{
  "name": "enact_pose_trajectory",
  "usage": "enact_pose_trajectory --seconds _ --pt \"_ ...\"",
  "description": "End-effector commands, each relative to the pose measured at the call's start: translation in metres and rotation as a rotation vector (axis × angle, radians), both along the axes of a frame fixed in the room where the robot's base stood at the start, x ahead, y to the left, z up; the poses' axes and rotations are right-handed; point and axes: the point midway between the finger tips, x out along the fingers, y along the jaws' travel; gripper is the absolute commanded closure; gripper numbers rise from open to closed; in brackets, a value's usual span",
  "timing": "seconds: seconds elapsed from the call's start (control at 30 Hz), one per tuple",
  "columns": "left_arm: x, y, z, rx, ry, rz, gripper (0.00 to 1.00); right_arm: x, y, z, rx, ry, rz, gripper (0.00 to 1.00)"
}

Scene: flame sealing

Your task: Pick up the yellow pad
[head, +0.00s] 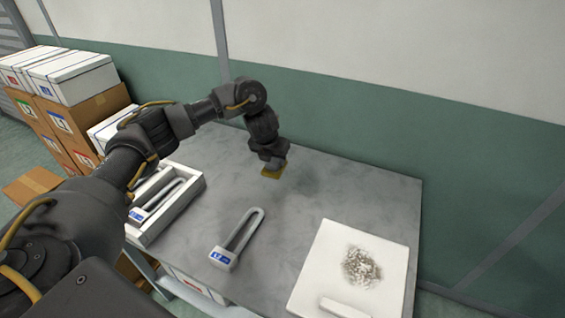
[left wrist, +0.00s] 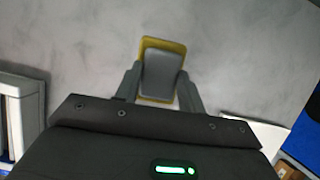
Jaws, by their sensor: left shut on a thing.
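The yellow pad (head: 272,173) is at my left gripper (head: 271,163), over the far part of the grey table. In the left wrist view the pad (left wrist: 162,43) has a yellow rim and a grey block on its upper side. The fingers of my left gripper (left wrist: 161,88) close on this grey block from both sides. A soft shadow lies on the table to the right of the pad, so it seems to be a little above the surface. My right gripper is not in view.
The grey table (head: 300,215) has free room around the pad. A U-shaped lock with a blue label (head: 224,257) lies at the front middle. A white tray (head: 192,212) holding a similar lock stands left. A white board (head: 393,255) with a grey granular pile (head: 361,268) lies right.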

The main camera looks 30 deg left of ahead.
Motion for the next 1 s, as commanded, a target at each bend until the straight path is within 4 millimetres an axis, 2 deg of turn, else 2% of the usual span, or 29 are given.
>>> enact_pose_trajectory --seconds 0.03,0.2,0.43,0.63,0.93,0.97,1.0 --pt "-0.01 0.005 0.015 0.005 -0.001 -0.003 0.84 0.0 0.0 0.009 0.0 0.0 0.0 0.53" --pt "-0.043 0.015 0.025 0.003 -0.001 -0.002 0.84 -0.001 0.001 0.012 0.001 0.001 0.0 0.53" --pt "-0.076 0.025 0.039 0.0 0.0 -0.001 0.84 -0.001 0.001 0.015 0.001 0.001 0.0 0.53" --pt "-0.088 0.029 0.043 -0.001 0.001 0.001 0.84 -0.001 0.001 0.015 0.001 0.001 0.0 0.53" --pt "-0.09 0.029 0.044 -0.001 0.003 0.001 0.84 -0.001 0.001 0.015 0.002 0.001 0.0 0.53" --pt "-0.09 0.029 0.044 -0.001 0.002 0.001 0.62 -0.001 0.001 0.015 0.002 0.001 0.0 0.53" --pt "-0.09 0.029 0.044 -0.001 0.002 0.001 0.67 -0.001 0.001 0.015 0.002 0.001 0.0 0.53"
